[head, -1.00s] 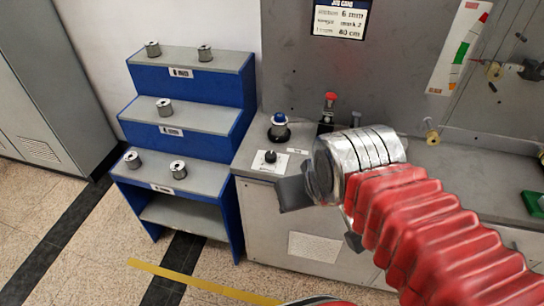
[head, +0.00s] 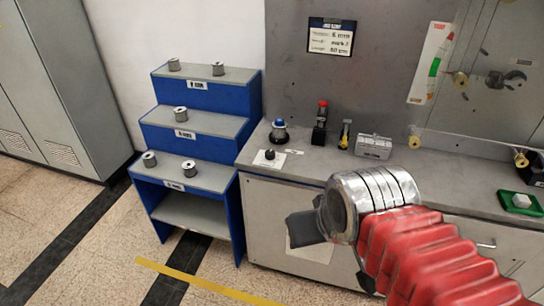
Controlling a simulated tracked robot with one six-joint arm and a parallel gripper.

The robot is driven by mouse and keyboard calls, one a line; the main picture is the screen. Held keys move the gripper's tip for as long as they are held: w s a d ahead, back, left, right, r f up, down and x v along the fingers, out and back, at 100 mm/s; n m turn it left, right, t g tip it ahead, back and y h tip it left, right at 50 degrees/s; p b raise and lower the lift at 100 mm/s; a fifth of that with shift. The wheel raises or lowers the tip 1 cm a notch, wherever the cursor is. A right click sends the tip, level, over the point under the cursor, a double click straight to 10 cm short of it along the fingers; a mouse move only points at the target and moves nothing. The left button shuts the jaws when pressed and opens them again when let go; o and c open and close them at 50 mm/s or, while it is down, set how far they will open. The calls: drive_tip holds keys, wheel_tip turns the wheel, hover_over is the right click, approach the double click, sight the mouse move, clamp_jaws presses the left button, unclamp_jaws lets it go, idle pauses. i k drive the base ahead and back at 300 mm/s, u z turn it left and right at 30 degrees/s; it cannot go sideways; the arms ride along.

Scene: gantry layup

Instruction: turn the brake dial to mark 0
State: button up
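The brake dial appears to be the small black knob (head: 270,154) on a white marked plate (head: 269,160) at the front left of the grey bench top. Its marks are too small to read. My gripper (head: 304,227) is in front of the bench, to the right of and lower in the picture than the knob, and apart from it.
A blue-capped knob (head: 279,131), a red-topped device (head: 320,122), a yellow-handled tool (head: 344,133) and a metal block (head: 373,146) stand behind on the bench. Blue stepped shelves (head: 205,124) with several spools stand left. A green tray (head: 519,204) is at right.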

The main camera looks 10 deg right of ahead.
sight(270, 155)
drive_tip(key=u, duration=0.15)
drive_tip(key=i, duration=1.1)
drive_tip(key=u, duration=0.5)
